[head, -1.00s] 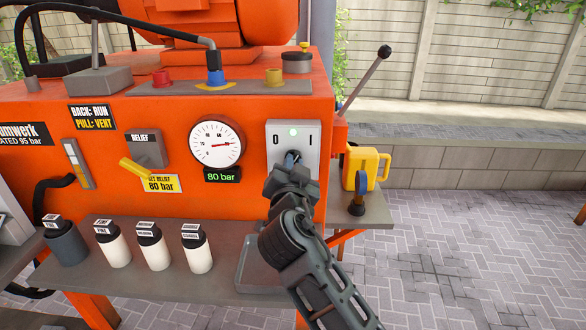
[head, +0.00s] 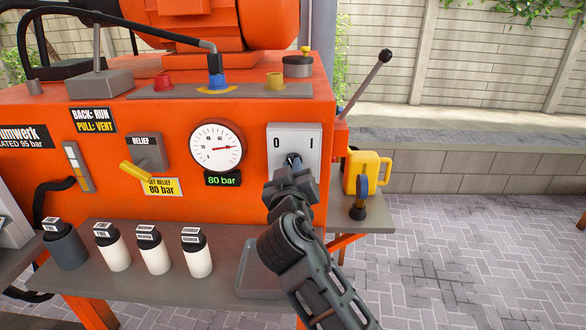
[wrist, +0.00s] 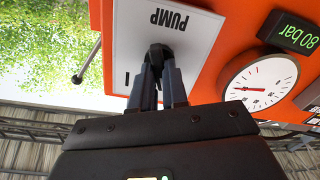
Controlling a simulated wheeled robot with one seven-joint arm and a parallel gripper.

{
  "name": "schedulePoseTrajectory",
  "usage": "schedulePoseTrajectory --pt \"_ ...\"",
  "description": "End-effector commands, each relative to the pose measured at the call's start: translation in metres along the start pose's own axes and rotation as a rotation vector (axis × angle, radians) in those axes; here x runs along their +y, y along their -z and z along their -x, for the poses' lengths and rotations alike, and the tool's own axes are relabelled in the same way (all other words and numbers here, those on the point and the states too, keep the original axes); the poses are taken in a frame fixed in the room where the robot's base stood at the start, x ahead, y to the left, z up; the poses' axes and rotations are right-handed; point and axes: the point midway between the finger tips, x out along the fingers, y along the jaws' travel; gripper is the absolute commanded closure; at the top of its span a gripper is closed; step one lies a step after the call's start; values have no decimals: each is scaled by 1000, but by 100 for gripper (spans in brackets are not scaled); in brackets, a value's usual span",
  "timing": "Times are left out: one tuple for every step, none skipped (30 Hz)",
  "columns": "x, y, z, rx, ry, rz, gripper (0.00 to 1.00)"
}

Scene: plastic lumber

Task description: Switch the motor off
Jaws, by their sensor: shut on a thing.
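The pale grey switch plate (head: 309,162), marked 0 on the left and I on the right, is on the front of the orange machine. No green light shows on it. It also appears in the wrist view (wrist: 207,75), upside down and lettered PUMP. My gripper (head: 292,163) is at the middle of the plate, shut on the dark switch knob (wrist: 160,50). The gripper hides most of the knob in the head view, so I cannot tell exactly which way it points. The orange motor (head: 215,22) sits on top of the machine.
A round gauge (head: 216,147) and an 80 bar display (head: 223,180) are left of the plate. A yellow relief lever (head: 137,171) is farther left. Several bottles stand on the shelf below. A yellow jug (head: 365,172) and a long lever (head: 365,83) are at the right.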

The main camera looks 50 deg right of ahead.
Motion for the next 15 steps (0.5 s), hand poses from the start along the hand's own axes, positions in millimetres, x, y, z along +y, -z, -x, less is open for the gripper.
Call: schedulePoseTrajectory --pt "-1 0 1 -1 3 33 100" --pt "-1 0 1 -1 3 52 100" --pt "-1 0 1 -1 3 76 100" --pt "-1 0 1 -1 2 93 100" --pt "-1 0 1 -2 2 108 100" --pt "-1 0 1 -2 2 128 100" --pt "-1 0 1 -2 2 140 100" --pt "-1 0 1 -2 2 152 100" --pt "-1 0 1 -2 2 167 100" --pt "-1 0 1 -2 2 175 100" --pt "-1 0 1 -2 2 184 100" --pt "-1 -1 1 -2 2 194 100" --pt "-2 -1 1 -2 2 200 100" --pt "-2 -1 1 -2 2 204 100" --pt "-2 -1 1 -1 2 210 100"
